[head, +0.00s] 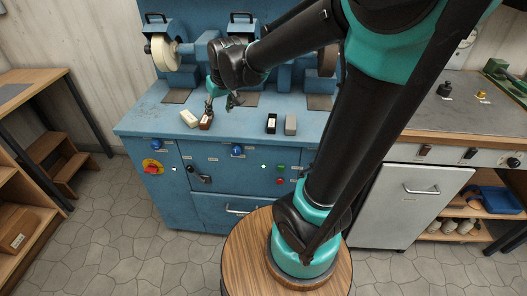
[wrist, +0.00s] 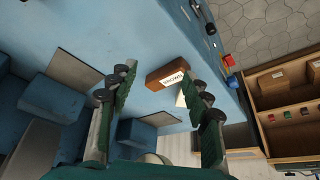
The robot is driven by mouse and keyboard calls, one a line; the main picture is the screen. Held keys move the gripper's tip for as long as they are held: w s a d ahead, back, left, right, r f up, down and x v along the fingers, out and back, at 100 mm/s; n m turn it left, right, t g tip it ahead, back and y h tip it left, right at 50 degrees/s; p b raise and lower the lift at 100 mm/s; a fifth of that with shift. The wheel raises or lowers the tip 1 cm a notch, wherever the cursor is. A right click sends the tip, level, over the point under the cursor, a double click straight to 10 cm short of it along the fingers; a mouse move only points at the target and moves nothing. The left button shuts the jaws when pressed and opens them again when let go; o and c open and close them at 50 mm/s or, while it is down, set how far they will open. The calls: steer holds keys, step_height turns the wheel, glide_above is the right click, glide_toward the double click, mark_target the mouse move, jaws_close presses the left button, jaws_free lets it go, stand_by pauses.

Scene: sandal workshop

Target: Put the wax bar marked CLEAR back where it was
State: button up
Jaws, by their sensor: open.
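A brown wax bar (head: 206,121) stands on the blue bench top near its front left; in the wrist view its label (wrist: 167,77) reads BROWN. A white or cream bar (head: 189,118) lies at an angle just left of it, and is partly hidden behind a finger in the wrist view (wrist: 181,99). A black bar (head: 271,123) and a grey bar (head: 290,124) stand side by side farther right. I cannot read CLEAR on any bar. My gripper (head: 222,99) is open and empty, above the bench just behind the brown bar (wrist: 158,70).
The blue machine (head: 148,124) has a pale wheel (head: 164,52) at the back left and dark pads (head: 176,96) on its top. Switches line its front. Bench top between the brown and black bars is clear.

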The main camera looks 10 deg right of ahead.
steer(key=s+d+f+m, duration=0.1)
steer(key=s+d+f, duration=0.5)
steer(key=s+d, duration=0.1)
steer(key=s+d+f+m+h, duration=0.1)
steer(key=s+d+f, duration=0.4)
steer(key=s, duration=0.5)
steer(key=shift+s+d+f+m, duration=0.2)
steer(key=shift+d+f+m, duration=0.2)
steer(key=shift+d+m, duration=0.6)
